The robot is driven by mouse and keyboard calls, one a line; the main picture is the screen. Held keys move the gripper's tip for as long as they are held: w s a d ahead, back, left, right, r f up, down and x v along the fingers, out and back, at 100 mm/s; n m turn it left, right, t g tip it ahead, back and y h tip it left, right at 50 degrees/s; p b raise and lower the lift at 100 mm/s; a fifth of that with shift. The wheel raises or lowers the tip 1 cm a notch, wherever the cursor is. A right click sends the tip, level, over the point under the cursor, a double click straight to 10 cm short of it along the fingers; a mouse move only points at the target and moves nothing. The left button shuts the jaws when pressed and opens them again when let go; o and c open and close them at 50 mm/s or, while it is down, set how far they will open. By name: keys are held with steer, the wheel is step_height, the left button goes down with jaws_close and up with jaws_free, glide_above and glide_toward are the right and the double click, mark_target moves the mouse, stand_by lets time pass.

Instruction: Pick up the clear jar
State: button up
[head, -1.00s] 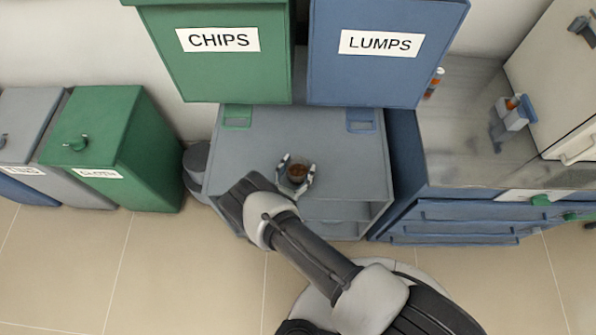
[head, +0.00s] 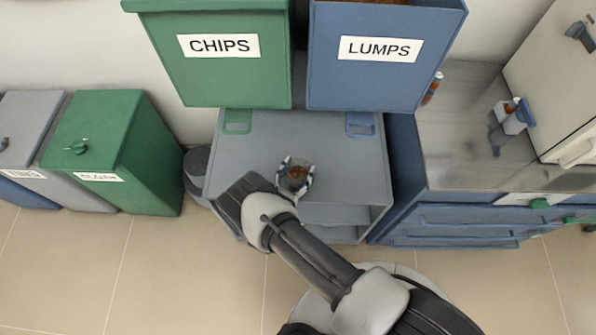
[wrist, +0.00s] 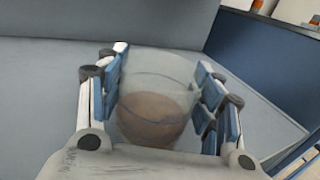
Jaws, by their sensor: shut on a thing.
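The clear jar (wrist: 155,95) stands between my gripper's fingers in the wrist view, with brown contents in its lower part. In the head view the jar (head: 298,173) shows as a small clear cup with brown inside, above the grey cart top. My gripper (head: 295,178) is shut on it, with a blue-padded finger on each side. In the wrist view my gripper (wrist: 160,100) hides the jar's base, so I cannot tell whether it touches the cart top.
The grey cart (head: 250,155) has a bare top around the jar. A green CHIPS bin (head: 215,75) and a blue LUMPS bin (head: 360,80) rise behind it. A blue drawer bench (head: 470,215) stands at right, a green lidded bin (head: 110,150) at left.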

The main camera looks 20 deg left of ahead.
step_height(320, 180, up, 19)
steer(key=p, duration=0.5)
steer(key=shift+f+p, duration=0.15)
steer(key=shift+p, duration=0.15)
